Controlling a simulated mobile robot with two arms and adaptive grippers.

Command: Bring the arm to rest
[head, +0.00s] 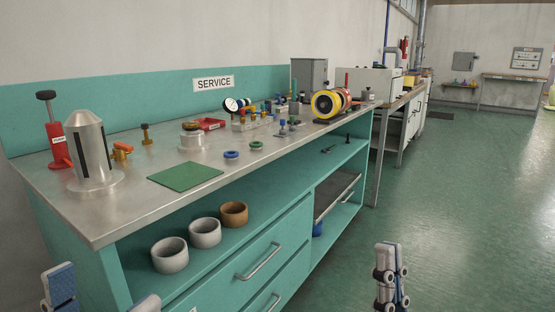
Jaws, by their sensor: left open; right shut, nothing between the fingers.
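My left gripper (101,296) is at the bottom left, in front of the bench's near end. Its two fingers stand wide apart with nothing between them. My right gripper (388,262) is at the bottom, right of centre, over the green floor. Its fingers are together and hold nothing. Both grippers point upward in the picture and are apart from the bench. Only the finger ends show; the rest of both arms is out of frame.
A teal service bench (125,215) with a metal top fills the left and centre. It carries a metal cylinder (91,150), a green mat (185,175) and a yellow-rimmed reel (326,104). Three rings, including a brown one (234,214), sit on its shelf. The floor (470,210) at right is clear.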

